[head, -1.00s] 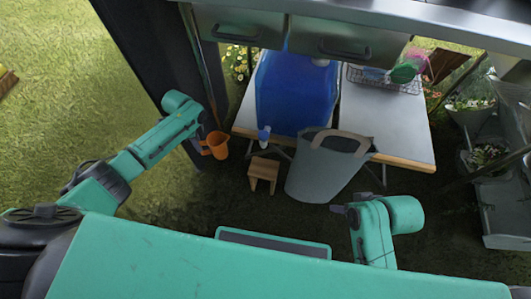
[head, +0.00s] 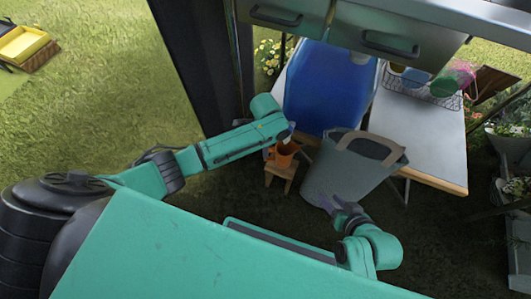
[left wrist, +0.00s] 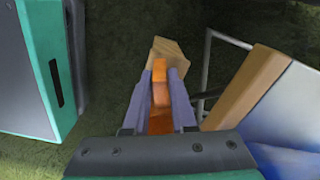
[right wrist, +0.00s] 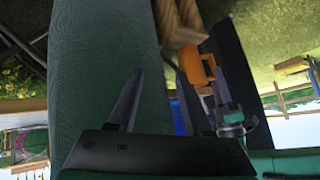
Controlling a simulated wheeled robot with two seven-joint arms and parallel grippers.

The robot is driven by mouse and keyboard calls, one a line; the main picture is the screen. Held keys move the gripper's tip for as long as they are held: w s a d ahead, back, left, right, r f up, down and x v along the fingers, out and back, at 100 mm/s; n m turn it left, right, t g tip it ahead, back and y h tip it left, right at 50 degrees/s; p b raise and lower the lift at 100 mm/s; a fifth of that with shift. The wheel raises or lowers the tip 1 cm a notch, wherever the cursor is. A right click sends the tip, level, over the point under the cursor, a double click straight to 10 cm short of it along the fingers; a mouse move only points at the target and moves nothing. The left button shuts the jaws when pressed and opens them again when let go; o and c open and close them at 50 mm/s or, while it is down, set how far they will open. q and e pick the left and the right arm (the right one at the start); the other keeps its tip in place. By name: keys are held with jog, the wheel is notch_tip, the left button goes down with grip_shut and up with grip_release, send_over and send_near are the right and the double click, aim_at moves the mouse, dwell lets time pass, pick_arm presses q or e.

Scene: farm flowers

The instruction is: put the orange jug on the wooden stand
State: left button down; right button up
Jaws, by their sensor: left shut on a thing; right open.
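The orange jug (head: 284,155) is held by my left gripper (head: 283,137) and shows over the wooden stand (head: 281,176) in the head view. In the left wrist view the jug (left wrist: 160,92) is between the two fingers, with the stand (left wrist: 167,50) just beyond. The right wrist view, turned upside down, also shows the jug (right wrist: 192,65) close to the stand (right wrist: 182,22). I cannot tell whether they touch. My right gripper (right wrist: 160,72) is open and empty beside the large grey bucket (head: 345,180).
The bucket stands right of the stand. Behind are a table (head: 425,145) and a blue container (head: 325,90). A wire basket (head: 425,88) with colourful items is on the table. A dark post (head: 195,65) stands behind my left arm. Grass is open at left.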

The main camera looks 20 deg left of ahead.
pick_arm(q)
jog(key=shift+f, duration=0.85)
jog(key=shift+f+b, duration=0.2)
jog(key=shift+b, duration=0.1)
jog(key=shift+f, duration=0.1)
jog(key=c, duration=0.7)
grip_release()
jog(key=shift+c, duration=0.2)
pick_arm(e)
jog(key=shift+w+a+f+t+y, duration=0.1)
jog(key=shift+a+f+t+y, duration=0.2)
jog(key=shift+a+t, duration=0.25)
jog(key=shift+a+f+t+y, duration=0.2)
jog(key=shift+a+t+y, duration=0.15)
jog(key=shift+a, duration=0.25)
